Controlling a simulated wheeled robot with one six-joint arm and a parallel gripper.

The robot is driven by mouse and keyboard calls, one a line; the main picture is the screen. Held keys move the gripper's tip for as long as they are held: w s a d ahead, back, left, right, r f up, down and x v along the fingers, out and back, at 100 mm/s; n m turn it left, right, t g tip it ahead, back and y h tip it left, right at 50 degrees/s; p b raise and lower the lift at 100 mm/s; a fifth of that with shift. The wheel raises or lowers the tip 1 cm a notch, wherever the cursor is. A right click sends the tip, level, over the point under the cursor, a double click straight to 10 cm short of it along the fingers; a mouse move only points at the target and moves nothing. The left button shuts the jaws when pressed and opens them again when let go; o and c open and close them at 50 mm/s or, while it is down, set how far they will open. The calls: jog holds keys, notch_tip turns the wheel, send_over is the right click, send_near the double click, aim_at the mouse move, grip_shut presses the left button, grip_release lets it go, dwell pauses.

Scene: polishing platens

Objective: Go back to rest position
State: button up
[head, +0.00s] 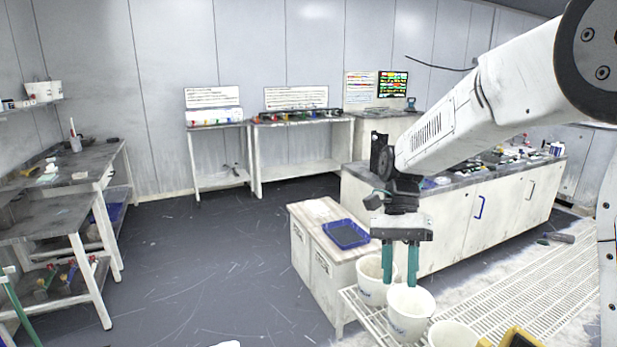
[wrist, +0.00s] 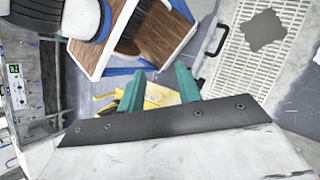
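My gripper (head: 400,278) hangs from the raised arm at the right of the head view, its two teal fingers pointing down. The fingers are apart with nothing seen between them. In the head view they appear in front of the white buckets. In the wrist view the teal fingers (wrist: 160,90) also show apart, with a gap between them. No held object shows in either view.
White buckets (head: 411,312) stand on a white slatted rack (head: 362,318) below the gripper. A low cabinet (head: 345,268) holds a blue tray (head: 346,233). A long counter (head: 500,209) stands behind. The dark floor (head: 220,260) at centre left is clear.

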jog(key=s+d+r+n+t, duration=0.2)
jog(key=s+d+r, duration=0.1)
jog(key=s, duration=0.3)
jog(key=s+d+r+n+t, duration=0.2)
jog(key=s+d+r, duration=0.15)
jog(key=s, duration=0.25)
jog(key=s+d+f+n+t+h, duration=0.1)
jog(key=s+d+n+t, duration=0.2)
jog(key=s, duration=0.7)
jog(key=shift+s+n+t, duration=0.35)
jog(key=shift+n+t, duration=0.45)
